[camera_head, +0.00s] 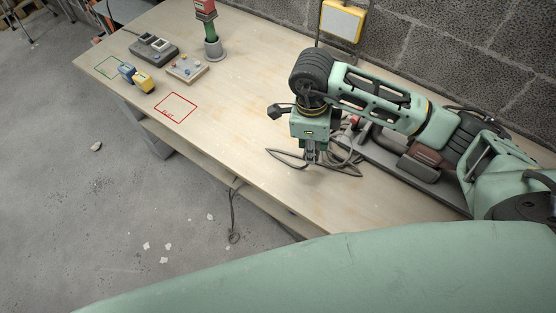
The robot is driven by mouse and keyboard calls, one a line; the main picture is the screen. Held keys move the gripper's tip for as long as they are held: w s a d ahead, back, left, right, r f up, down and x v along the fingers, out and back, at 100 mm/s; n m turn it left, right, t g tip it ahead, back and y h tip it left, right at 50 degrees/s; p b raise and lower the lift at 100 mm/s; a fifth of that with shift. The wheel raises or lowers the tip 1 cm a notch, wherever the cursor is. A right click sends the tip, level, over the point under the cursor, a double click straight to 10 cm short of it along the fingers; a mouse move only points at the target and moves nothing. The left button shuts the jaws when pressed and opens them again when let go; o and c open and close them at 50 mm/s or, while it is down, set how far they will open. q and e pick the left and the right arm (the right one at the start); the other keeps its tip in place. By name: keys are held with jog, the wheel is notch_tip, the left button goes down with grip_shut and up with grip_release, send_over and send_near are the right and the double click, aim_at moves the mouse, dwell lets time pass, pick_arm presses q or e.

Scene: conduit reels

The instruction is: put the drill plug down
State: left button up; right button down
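My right gripper (312,158) points down just above the front-middle part of the workbench. Its fingers look close together, but they are too small to tell whether they are shut on something. I cannot make out the drill plug; it may be hidden at or behind the fingers. A thin grey cable (345,170) lies in loops on the bench around and behind the gripper. A dark red and black tool (418,166), perhaps the drill, lies on a grey base to the right, partly under my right arm. My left gripper is out of view.
The workbench (235,130) has a red marked square (176,107) and a green one (108,67). A blue and yellow item (137,78), two control boxes (154,48) (187,68) and a red-topped green post (210,35) stand left. A yellow-framed box (341,20) hangs on the wall.

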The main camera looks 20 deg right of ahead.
jog(key=a+f, duration=0.1)
jog(key=a, duration=0.1)
jog(key=w+a+f+p, duration=0.1)
jog(key=a+f, duration=0.1)
jog(key=a, duration=0.1)
jog(key=w+a+f+p, duration=0.1)
jog(key=a+f, duration=0.1)
jog(key=shift+w+a, duration=0.2)
jog(key=shift+a, duration=0.2)
notch_tip(320, 180, down, 3)
jog(key=shift+f+p, duration=0.1)
jog(key=shift+p, duration=0.65)
jog(key=shift+f, duration=0.25)
jog(key=shift+f+b, duration=0.6)
jog(key=shift+b, duration=0.05)
jog(key=c, duration=1.8)
grip_release()
jog(key=shift+r, duration=0.1)
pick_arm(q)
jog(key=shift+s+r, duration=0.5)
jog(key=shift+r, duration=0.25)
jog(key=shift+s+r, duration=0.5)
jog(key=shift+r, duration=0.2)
pick_arm(e)
jog(key=o, duration=0.4)
jog(key=shift+c, duration=0.2)
